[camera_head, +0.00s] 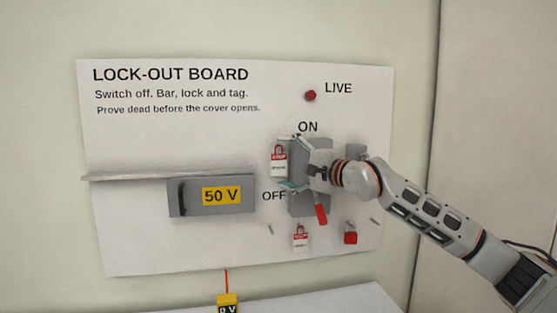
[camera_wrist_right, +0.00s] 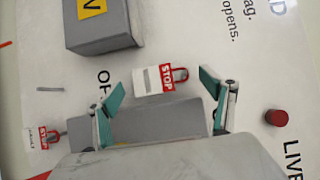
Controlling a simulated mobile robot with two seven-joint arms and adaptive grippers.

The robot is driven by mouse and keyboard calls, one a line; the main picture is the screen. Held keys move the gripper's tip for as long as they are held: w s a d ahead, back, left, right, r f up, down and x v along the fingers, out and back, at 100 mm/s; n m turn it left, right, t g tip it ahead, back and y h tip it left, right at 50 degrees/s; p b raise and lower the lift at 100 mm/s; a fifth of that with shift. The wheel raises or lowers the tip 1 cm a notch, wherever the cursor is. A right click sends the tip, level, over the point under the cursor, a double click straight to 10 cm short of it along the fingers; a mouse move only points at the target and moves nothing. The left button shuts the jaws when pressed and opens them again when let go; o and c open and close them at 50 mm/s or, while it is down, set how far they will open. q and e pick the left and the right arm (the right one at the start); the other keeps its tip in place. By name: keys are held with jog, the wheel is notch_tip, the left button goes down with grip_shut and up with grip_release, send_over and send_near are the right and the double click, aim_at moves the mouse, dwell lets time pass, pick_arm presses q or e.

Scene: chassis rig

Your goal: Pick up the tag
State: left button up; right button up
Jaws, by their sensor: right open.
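A white tag with a red STOP band and red loop (camera_head: 279,163) shows left of the grey switch box on the board, between ON and OFF. It also shows in the right wrist view (camera_wrist_right: 155,79), between the fingertips. My right gripper (camera_head: 289,161) is open, its teal fingers above and below this tag in the head view. I see no finger touching it. A second similar tag (camera_head: 301,238) hangs lower on the board, below the switch box; it also shows at the wrist view's left edge (camera_wrist_right: 40,138). My left gripper is out of view.
The grey switch box (camera_head: 310,204) has a red handle (camera_head: 321,214) pointing down. A red padlock (camera_head: 350,235) hangs lower right. A ledge (camera_head: 130,177) and a grey 50 V cover (camera_head: 240,208) lie left. A red LIVE lamp (camera_head: 310,95) is above.

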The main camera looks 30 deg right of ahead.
jog(key=shift+w, duration=0.1)
jog(key=shift+c, duration=0.3)
jog(key=c, duration=0.6)
jog(key=shift+c, duration=0.9)
jog(key=shift+r, duration=0.15)
